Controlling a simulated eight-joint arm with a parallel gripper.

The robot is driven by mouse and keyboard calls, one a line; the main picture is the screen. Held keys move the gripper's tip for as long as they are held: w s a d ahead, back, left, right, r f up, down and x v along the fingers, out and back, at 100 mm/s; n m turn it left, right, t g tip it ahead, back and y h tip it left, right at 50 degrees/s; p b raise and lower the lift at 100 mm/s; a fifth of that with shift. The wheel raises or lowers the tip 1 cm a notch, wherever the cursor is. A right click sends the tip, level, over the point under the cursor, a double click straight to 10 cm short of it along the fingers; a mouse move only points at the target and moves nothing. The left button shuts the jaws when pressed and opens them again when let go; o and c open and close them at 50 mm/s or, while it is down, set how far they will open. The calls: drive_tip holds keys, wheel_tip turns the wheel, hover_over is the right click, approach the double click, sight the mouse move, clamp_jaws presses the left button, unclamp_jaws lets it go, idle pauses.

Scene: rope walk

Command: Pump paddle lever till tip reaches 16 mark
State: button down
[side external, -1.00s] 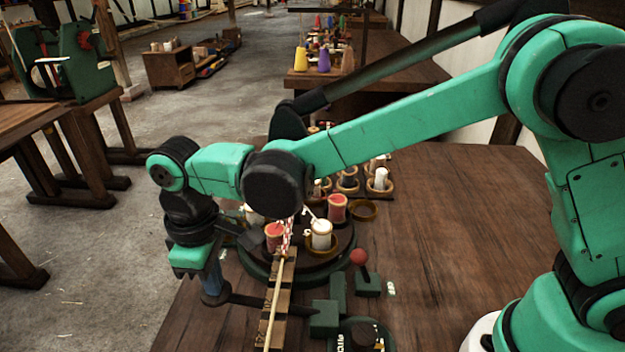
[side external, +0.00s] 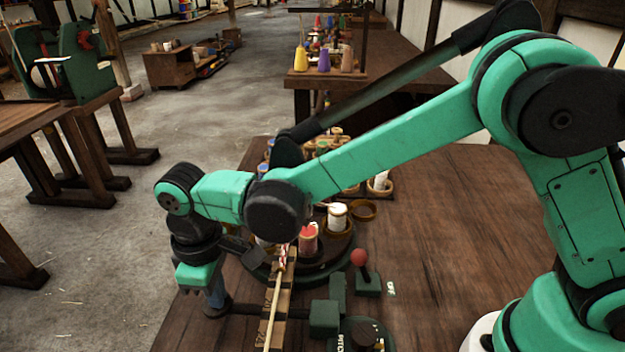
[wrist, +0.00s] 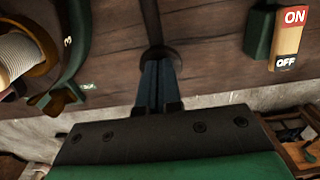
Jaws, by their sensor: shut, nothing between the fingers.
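The paddle lever is a dark bar (side external: 255,309) reaching left from a green block, with a round pad at its outer end. My gripper (side external: 217,300), with blue fingers, is shut and empty, pointing down at that pad. In the wrist view the fingertips (wrist: 160,62) meet the dark round pad (wrist: 163,50); whether they touch or press it is hard to tell. A pale rope (side external: 272,318) runs along a wooden rail with marks (side external: 265,336). Its red-and-white tip (side external: 283,258) lies near the rail's far end. The 16 mark cannot be read.
A round turntable (side external: 320,279) carries red and white spools beyond the rail. A red-knobbed lever (side external: 359,257) stands on a green base at right, and an ON/OFF switch (wrist: 288,40) shows in the wrist view. The table's right side (side external: 460,240) is clear.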

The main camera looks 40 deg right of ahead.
drive_tip(key=shift+f, duration=0.3)
idle(0.5)
drive_tip(key=shift+s+d+r, duration=0.1)
drive_tip(key=shift+r, duration=1.65)
drive_tip(key=shift+s+d+r, duration=0.1)
drive_tip(key=shift+r, duration=1.65)
drive_tip(key=shift+a, duration=0.1)
drive_tip(key=shift+w+f, duration=0.1)
drive_tip(key=shift+f, duration=0.1)
drive_tip(key=shift+f, duration=1.75)
drive_tip(key=shift+r, duration=1.95)
